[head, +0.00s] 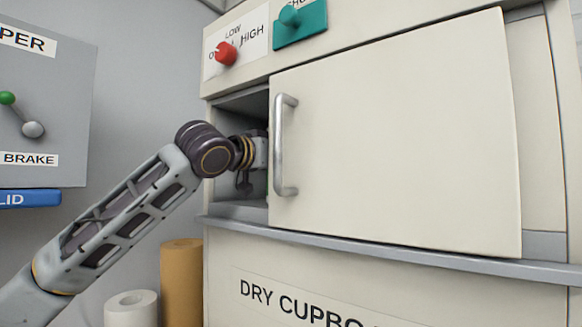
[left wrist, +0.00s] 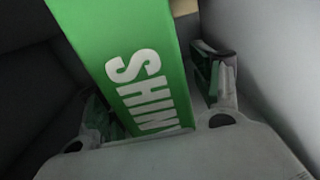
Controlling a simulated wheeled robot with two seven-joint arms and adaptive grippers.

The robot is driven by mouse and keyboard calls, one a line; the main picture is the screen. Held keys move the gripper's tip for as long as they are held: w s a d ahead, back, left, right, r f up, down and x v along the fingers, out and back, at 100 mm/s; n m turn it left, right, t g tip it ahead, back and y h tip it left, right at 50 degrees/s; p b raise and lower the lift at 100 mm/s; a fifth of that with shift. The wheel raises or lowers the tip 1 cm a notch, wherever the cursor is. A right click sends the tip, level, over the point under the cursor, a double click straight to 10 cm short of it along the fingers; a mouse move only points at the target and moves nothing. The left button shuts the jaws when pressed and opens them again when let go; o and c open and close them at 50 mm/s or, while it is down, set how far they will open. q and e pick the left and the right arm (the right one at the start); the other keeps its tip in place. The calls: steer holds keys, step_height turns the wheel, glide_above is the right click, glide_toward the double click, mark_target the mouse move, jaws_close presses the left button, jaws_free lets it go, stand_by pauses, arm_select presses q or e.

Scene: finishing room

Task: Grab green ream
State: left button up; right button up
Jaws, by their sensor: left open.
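The green ream (left wrist: 135,65), with white lettering starting "SHIN", fills the middle of the left wrist view, its near end between the fingers of my left gripper (left wrist: 155,105). The gripper is open, with one finger on each side of the ream. A gap shows between the ream and the right-hand finger; contact on the left is unclear. In the head view my left arm reaches into the opening of the dry cupboard (head: 238,212), and the gripper's fingers and the ream are hidden behind the sliding door (head: 400,140). My right gripper is not in view.
The door has a vertical metal handle (head: 281,145) close to my left wrist. A ledge (head: 400,257) runs below the opening. A red knob (head: 225,53) and a teal switch (head: 300,22) sit above. Brown (head: 181,285) and white (head: 131,308) rolls stand below the arm.

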arm_select(q)
jaws_close()
steer(key=shift+r, duration=0.1)
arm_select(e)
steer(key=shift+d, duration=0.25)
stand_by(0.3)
arm_select(q)
steer(key=r+b+v, duration=0.3)
steer(key=b+v, duration=0.1)
steer(key=v, duration=1.4)
steer(key=shift+r, duration=0.25)
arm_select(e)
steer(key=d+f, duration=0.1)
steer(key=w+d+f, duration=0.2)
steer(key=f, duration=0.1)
